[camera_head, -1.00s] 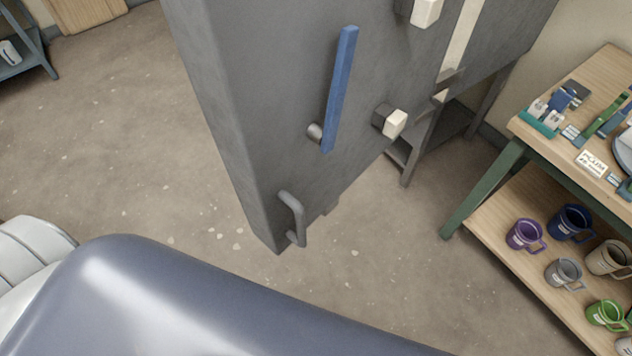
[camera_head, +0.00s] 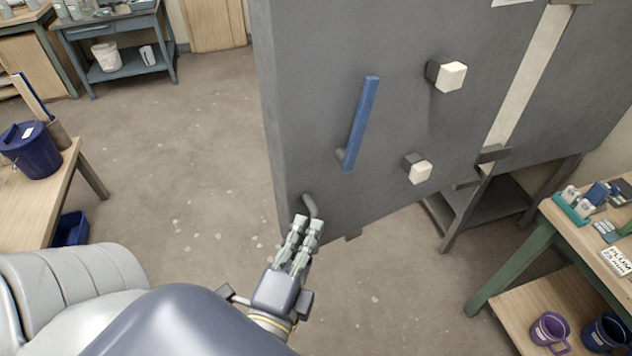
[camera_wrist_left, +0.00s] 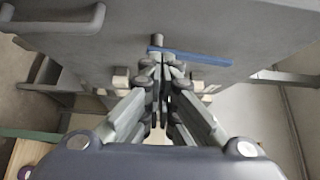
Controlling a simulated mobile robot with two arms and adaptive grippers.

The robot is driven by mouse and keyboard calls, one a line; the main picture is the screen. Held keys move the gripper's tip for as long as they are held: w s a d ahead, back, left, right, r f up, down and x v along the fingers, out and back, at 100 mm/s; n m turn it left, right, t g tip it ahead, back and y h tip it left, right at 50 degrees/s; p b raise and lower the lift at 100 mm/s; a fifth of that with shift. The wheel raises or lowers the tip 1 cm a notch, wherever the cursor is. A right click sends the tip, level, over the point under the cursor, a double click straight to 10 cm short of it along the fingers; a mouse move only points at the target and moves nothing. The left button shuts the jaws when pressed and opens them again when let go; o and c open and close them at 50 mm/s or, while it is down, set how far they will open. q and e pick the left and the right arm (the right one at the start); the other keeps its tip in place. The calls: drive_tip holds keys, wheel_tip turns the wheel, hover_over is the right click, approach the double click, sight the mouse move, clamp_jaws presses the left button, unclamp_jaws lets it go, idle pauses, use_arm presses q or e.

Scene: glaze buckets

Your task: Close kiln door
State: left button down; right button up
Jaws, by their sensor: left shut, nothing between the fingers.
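The kiln door (camera_head: 320,110) is a thick grey slab standing ajar, its free edge towards me. It carries a blue lever (camera_head: 361,125), two pale blocks on dark mounts (camera_head: 451,76) (camera_head: 419,173) and a grey pull handle (camera_head: 311,207) at its lower near corner. My left gripper (camera_head: 307,226) is shut and empty, its fingertips overlapping the pull handle in the head view. In the left wrist view the fingers (camera_wrist_left: 163,68) point at the door face below the blue lever (camera_wrist_left: 190,57). The pull handle (camera_wrist_left: 60,25) lies off to their left, apart from them. My right gripper is out of view.
A dark kiln stand (camera_head: 480,200) is under the kiln. A green-legged table (camera_head: 520,262) with mugs on its lower shelf stands at right. A wooden table (camera_head: 40,205) with a blue bucket (camera_head: 30,150) is at left. The floor (camera_head: 190,170) left of the door is clear.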

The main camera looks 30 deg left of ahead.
use_arm(q)
drive_tip(key=p, duration=0.4)
approach(319, 154)
drive_tip(key=w, duration=0.4)
drive_tip(key=shift+w+a+p, duration=0.15)
drive_tip(key=shift+a+p, duration=0.2)
drive_tip(key=shift+a, duration=0.25)
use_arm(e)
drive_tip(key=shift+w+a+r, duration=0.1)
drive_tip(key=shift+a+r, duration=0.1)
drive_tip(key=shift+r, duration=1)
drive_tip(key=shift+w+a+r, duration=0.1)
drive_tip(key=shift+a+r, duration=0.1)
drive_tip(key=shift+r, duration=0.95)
